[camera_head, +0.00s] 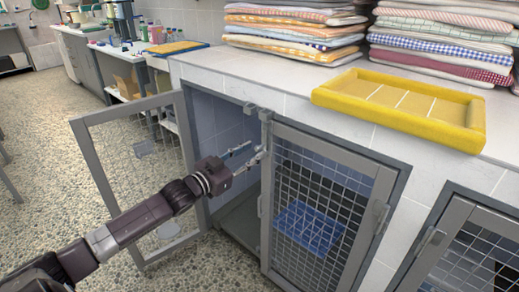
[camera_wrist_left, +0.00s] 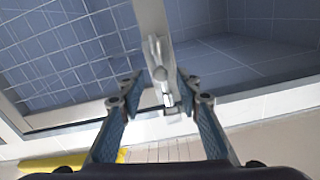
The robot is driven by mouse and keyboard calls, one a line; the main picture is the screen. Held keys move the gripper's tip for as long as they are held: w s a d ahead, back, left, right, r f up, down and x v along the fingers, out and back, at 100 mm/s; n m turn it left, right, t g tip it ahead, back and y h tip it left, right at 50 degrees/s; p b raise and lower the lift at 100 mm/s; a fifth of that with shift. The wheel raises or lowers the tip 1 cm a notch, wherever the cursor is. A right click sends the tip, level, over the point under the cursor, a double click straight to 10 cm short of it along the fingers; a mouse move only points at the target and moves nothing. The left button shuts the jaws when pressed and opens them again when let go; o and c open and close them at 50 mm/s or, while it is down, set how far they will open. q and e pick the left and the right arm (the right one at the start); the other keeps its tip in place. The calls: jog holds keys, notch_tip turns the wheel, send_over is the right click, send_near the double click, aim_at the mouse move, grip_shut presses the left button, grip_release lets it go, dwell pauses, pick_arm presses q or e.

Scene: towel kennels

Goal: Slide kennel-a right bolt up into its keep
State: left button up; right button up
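The kennel's right mesh door (camera_head: 316,205) stands closed, its left stile (camera_head: 265,190) beside the open doorway. The right bolt is a grey metal piece on that stile, seen between my fingers in the left wrist view (camera_wrist_left: 159,72). My left gripper (camera_head: 257,151) is open at the upper part of this stile. Its two fingers lie on either side of the bolt; I cannot tell whether either touches. A small grey bracket, likely the keep (camera_head: 265,114), sits on the top frame above the stile. My right gripper is not in view.
The left mesh door (camera_head: 88,150) is swung wide open, with my left arm passing in front of it. A yellow bed (camera_head: 400,108) and towel stacks (camera_head: 295,28) lie on the counter above. A blue towel (camera_head: 308,228) is inside the kennel.

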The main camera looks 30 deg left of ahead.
aim_at(256, 150)
pick_arm(q)
jog(key=shift+w+d, duration=0.15)
jog(key=shift+w, duration=0.8)
jog(key=shift+w+d, duration=0.15)
jog(key=shift+w, duration=0.95)
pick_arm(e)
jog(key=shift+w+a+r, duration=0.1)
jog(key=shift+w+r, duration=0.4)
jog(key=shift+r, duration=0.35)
pick_arm(q)
grip_shut()
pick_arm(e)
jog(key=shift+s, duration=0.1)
